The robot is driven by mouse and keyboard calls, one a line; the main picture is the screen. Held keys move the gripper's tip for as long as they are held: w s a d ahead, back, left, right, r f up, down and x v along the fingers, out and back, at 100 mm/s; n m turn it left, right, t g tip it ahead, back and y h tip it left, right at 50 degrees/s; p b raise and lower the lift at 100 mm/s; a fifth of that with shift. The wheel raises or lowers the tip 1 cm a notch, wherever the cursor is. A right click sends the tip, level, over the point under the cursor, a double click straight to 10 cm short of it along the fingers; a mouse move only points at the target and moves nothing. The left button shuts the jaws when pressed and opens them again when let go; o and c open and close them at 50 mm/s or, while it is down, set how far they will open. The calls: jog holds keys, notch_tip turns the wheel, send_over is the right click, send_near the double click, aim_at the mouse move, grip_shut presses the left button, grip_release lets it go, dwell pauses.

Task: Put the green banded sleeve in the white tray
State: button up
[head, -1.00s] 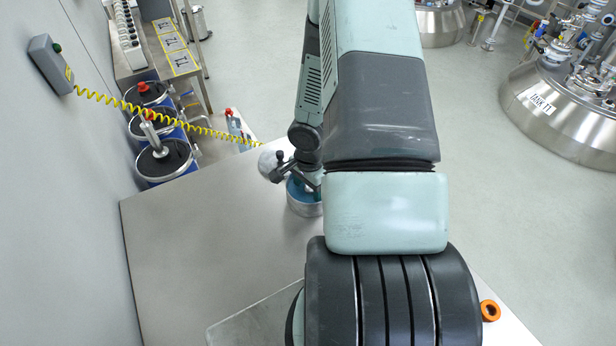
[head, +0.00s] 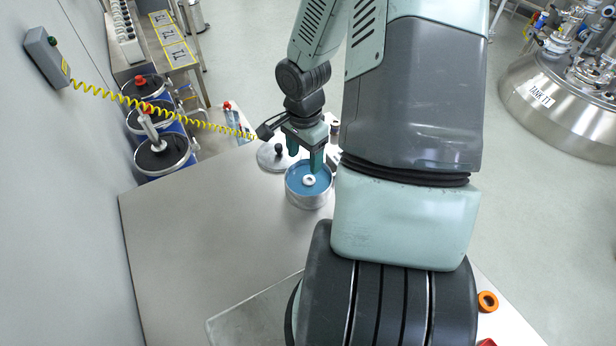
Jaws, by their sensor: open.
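I cannot make out the green banded sleeve or the white tray in the head view; my arm hides part of the table. My gripper (head: 304,160) points down with its two teal fingers apart. It is over the far side of a round metal pot (head: 306,202) with a blue inside. A small white ring (head: 309,180) lies in the pot, in front of the fingers. I see nothing between the fingers. I cannot tell whether the fingertips are above the rim or inside it.
A round metal lid (head: 270,158) with a black knob lies behind the pot. A small dark-topped item (head: 335,127) stands beyond the gripper. An orange ring (head: 488,301) is near the table's right edge, by a partly cut-off red thing (head: 487,342). The table's left side (head: 200,240) is clear.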

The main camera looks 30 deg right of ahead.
aim_at(308, 181)
jog(key=shift+g+h, duration=0.4)
jog(key=shift+h, duration=0.3)
jog(key=s+a+f, duration=0.1)
jog(key=a, duration=0.1)
jog(key=s+a+f, duration=0.2)
jog(key=shift+f, duration=0.25)
jog(key=shift+s+h, duration=0.1)
jog(key=shift+h, duration=0.3)
jog(key=shift+w+d+f+t+h, duration=1)
jog(key=shift+w+d+f+h, duration=0.1)
jog(key=shift+d+f, duration=0.15)
jog(key=shift+x, duration=2.55)
jog(key=shift+w+d+r, duration=0.15)
jog(key=shift+d, duration=0.05)
